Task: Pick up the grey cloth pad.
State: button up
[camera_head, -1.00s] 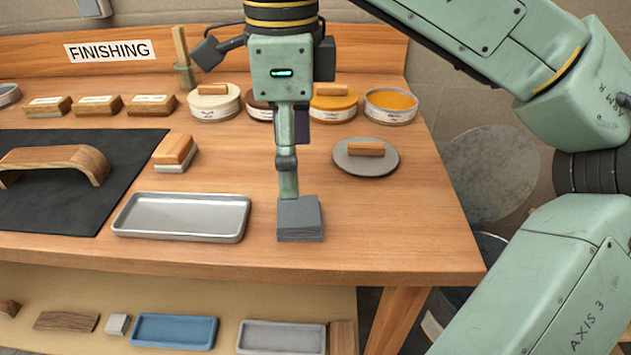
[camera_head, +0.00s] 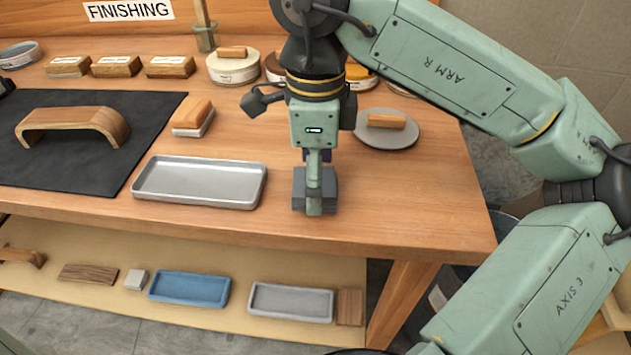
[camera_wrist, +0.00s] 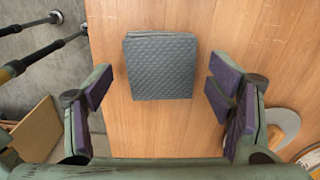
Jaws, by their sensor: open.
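The grey cloth pad (camera_wrist: 161,66) is a square, quilted, folded stack lying flat on the wooden bench top. In the head view the pad (camera_head: 299,190) sits near the front edge, right of the metal tray, partly hidden behind my gripper (camera_head: 314,208). In the wrist view my gripper (camera_wrist: 165,95) is open, its purple-padded fingers wide apart. The pad lies between and a little beyond the fingers, touching neither one in that view. Nothing is held.
An empty metal tray (camera_head: 200,201) lies left of the pad. A grey disc with a wooden handle (camera_head: 387,122) lies behind and right. Bench around the pad's right side is clear.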

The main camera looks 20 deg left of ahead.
jog(key=shift+f, duration=0.25)
jog(key=shift+c, duration=0.6)
jog(key=c, duration=1)
